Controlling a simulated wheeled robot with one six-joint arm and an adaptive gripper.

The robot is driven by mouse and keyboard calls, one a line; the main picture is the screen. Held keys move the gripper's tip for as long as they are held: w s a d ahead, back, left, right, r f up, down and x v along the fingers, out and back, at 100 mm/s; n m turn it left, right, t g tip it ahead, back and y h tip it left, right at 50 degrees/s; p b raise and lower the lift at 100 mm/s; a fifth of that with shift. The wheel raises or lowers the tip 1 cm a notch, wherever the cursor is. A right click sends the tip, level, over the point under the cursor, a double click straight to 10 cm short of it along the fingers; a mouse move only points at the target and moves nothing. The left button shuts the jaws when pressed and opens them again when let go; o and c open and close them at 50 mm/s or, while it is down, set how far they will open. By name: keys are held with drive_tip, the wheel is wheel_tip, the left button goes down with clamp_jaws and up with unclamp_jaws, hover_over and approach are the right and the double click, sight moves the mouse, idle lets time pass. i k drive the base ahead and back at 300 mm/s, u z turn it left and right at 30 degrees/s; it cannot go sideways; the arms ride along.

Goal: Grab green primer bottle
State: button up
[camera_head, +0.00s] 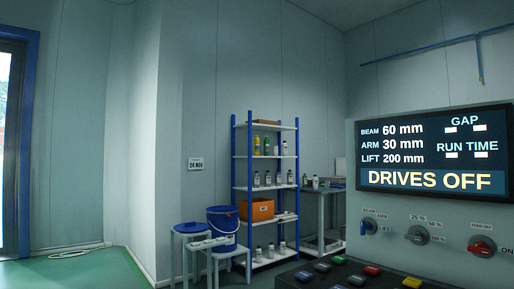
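A blue-framed shelf rack (249,190) with white shelves stands against the back wall, left of the display panel. On its upper shelf are a yellow bottle (256,146), a darker, greenish bottle (266,147) to its right, and a pale bottle (284,149) further right. The greenish one may be the green primer bottle; it is too small for me to read a label. Several grey-white bottles with dark caps stand on the shelf below. My gripper is not in this view.
A blue bucket (222,222) and pale stools (189,231) stand left of the rack. An orange box (262,210) sits on a lower shelf. A grey bench (325,190) is to the right. The control panel (440,225) fills the right foreground; green floor (75,272) is open at left.

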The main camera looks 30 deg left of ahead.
sight(266, 142)
drive_tip(key=u, duration=1.95)
drive_tip(key=i, duration=3.9)
drive_tip(key=z, duration=2.2)
drive_tip(key=i, duration=1.2)
